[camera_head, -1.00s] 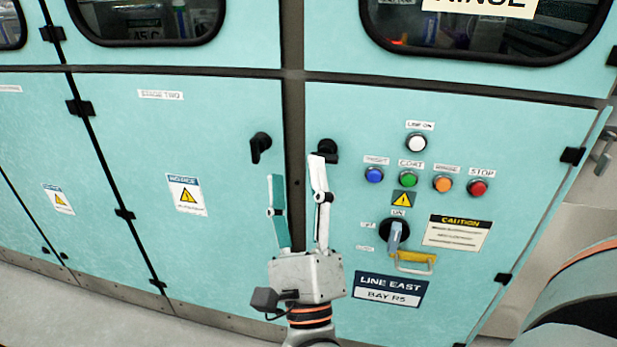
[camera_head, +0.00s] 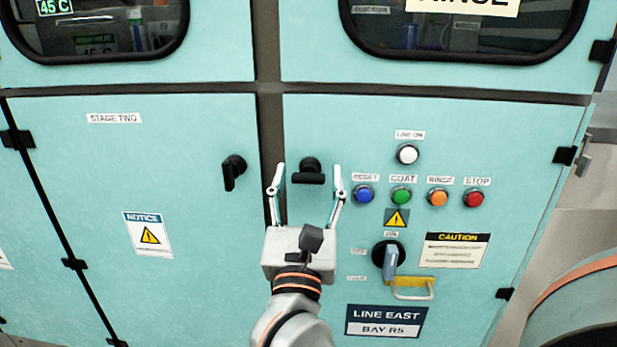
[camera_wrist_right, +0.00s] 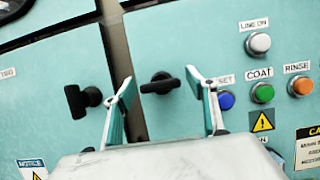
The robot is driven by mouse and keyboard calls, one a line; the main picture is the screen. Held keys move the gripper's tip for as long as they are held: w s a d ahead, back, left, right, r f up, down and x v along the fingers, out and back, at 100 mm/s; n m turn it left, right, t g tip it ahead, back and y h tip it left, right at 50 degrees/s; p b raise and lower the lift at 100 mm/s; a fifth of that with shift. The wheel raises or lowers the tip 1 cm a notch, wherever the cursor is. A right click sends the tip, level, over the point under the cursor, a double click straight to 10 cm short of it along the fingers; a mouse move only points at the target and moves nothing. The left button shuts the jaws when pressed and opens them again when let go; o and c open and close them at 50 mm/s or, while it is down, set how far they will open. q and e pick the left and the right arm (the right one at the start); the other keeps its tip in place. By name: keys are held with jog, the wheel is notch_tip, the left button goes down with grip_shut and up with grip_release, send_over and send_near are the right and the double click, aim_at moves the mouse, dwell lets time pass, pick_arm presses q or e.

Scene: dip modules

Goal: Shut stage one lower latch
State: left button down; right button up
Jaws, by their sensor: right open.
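A black latch handle (camera_head: 311,172) sits on the right lower door, left of the button row. Its bar lies about horizontal. It also shows in the right wrist view (camera_wrist_right: 160,84), between the fingers. My right gripper (camera_head: 307,168) is open in front of it, one finger on each side of the handle, with nothing held. I cannot tell whether a finger touches it. A second black latch handle (camera_head: 233,170) on the stage two door points downward; it also shows in the right wrist view (camera_wrist_right: 82,100). No label reading stage one is in view. My left gripper is not in view.
Blue (camera_head: 363,195), green (camera_head: 401,196), orange (camera_head: 437,197) and red (camera_head: 473,198) buttons lie right of the gripper, below a white lamp (camera_head: 407,154). A rotary switch (camera_head: 389,256) and yellow hasp (camera_head: 411,284) are below. Windows (camera_head: 460,30) are above.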

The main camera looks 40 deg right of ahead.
jog(key=shift+w+d+r, duration=0.1)
jog(key=shift+w+d, duration=0.05)
jog(key=shift+d, duration=0.05)
